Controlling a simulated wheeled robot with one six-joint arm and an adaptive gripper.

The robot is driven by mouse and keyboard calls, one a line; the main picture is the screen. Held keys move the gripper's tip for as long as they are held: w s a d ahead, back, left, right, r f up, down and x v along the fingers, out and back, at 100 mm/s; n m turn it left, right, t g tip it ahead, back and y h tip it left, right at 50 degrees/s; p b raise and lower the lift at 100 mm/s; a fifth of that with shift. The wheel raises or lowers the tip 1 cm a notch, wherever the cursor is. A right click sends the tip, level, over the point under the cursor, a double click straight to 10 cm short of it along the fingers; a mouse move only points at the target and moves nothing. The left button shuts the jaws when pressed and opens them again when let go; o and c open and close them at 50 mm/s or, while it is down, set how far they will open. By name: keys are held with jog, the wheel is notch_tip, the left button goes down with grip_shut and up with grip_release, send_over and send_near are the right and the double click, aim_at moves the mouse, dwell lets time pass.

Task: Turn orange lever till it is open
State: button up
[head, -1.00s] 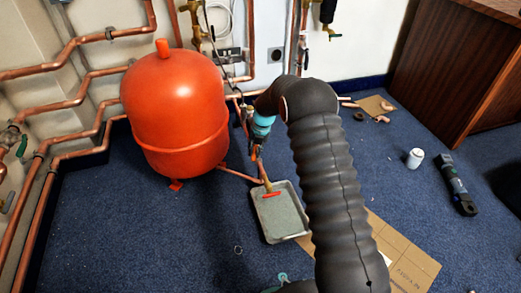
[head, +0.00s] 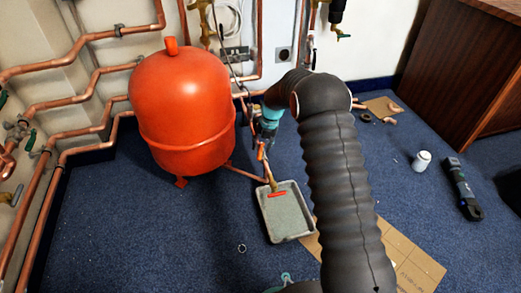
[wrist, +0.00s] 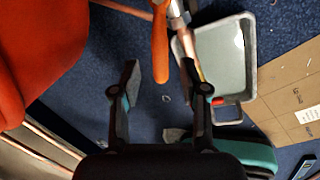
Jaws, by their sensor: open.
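The orange lever (wrist: 160,48) shows in the wrist view at the top centre, its long handle running down from a copper and metal pipe fitting (wrist: 177,12). In the head view the lever (head: 261,151) is a small orange strip just below my teal wrist part. My gripper (wrist: 164,88) is open and empty, with its two dark fingers spread apart. The lever's lower end lines up with the gap between the fingers, nearer the left-right middle. I cannot tell whether it lies between them in depth. In the head view my arm hides the fingers.
A large red tank (head: 182,105) stands left of the lever. A grey tray (head: 286,222) with a red-handled item lies on the blue carpet below. Copper pipes (head: 85,95) run along the wall. Cardboard (head: 400,262), a white can (head: 421,161) and a dark tool (head: 462,188) lie right.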

notch_tip(320, 180, up, 9)
jog(key=d, duration=0.1)
jog(key=shift+d, duration=0.4)
jog(key=shift+r, duration=0.1)
